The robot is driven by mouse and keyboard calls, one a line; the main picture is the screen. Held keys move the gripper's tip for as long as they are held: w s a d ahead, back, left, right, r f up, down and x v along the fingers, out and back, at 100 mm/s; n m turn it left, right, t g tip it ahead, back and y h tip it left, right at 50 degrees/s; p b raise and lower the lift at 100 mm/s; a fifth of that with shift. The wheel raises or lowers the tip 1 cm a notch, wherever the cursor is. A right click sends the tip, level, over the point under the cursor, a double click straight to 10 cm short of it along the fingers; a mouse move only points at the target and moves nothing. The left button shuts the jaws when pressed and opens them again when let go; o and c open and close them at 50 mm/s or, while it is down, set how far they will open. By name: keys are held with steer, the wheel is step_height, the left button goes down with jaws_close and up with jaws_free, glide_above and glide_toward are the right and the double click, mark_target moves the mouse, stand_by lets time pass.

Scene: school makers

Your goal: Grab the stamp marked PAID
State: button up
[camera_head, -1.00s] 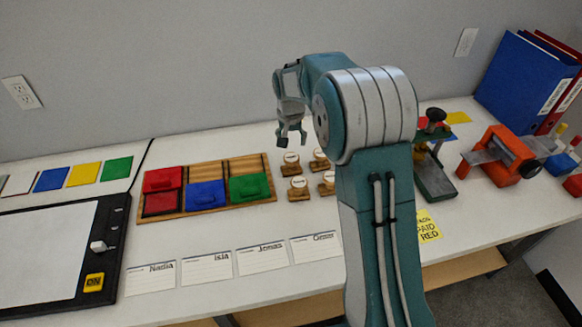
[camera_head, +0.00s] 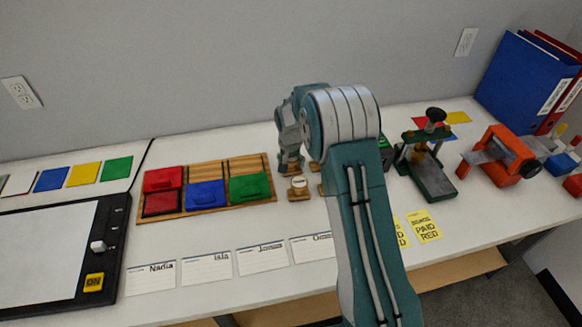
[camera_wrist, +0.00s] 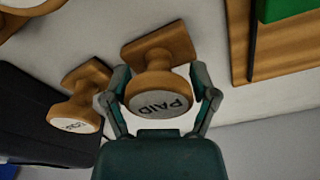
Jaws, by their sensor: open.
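The stamp marked PAID (camera_wrist: 160,97) is a wooden stamp with a round white label, seen in the wrist view between the open fingers of my gripper (camera_wrist: 163,103). No closed grip on it shows. Another wooden stamp (camera_wrist: 75,100) stands to its left in that view, its label too small to read surely. In the head view my gripper (camera_head: 291,168) is low over the stamp group, and it and my arm hide most of the stamps. One stamp (camera_head: 298,188) shows just in front of the gripper; its label is unreadable there.
A wooden tray (camera_head: 262,164) with red, blue and green pads lies left of the stamps. Name cards (camera_head: 207,268) lie in front. A green press (camera_head: 428,165) and an orange device (camera_head: 500,160) stand to the right. Yellow notes (camera_head: 424,226) lie near the front edge.

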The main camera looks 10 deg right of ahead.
steer(key=shift+f, duration=0.15)
steer(key=c, duration=0.9)
steer(key=shift+c, duration=0.2)
steer(key=shift+w+r, duration=0.1)
steer(key=shift+r, duration=0.25)
step_height(320, 180, up, 2)
steer(key=shift+r, duration=0.1)
steer(key=s+a+r, duration=0.7)
steer(key=s+r, duration=0.3)
steer(key=s, duration=0.1)
steer(key=shift+s+a, duration=0.35)
steer(key=shift+s, duration=0.05)
